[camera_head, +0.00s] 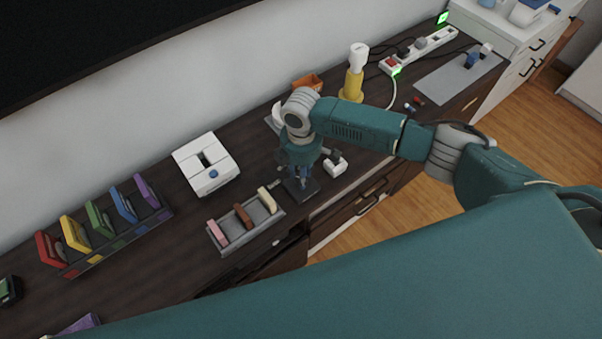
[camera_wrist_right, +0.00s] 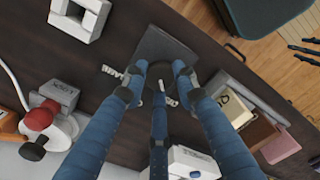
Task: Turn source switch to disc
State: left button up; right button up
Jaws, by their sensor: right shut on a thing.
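The source switch is a dark square plate (camera_head: 301,190) near the front edge of the dark sideboard. I cannot tell which label the knob points at. My left gripper is not in view.
A grey tray (camera_head: 245,239) with pink, brown and cream pieces lies close left of the switch. A small white block (camera_head: 335,166) stands close right. A white box with a blue button (camera_head: 207,168) and a rack of coloured cases (camera_head: 118,243) stand further left.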

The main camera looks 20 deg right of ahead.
jog(key=shift+d, duration=0.15)
jog(key=o, duration=1.2)
jog(key=shift+c, duration=0.2)
jog(key=shift+r, duration=0.25)
notch_tip(320, 180, up, 12)
jog(key=shift+f, duration=0.25)
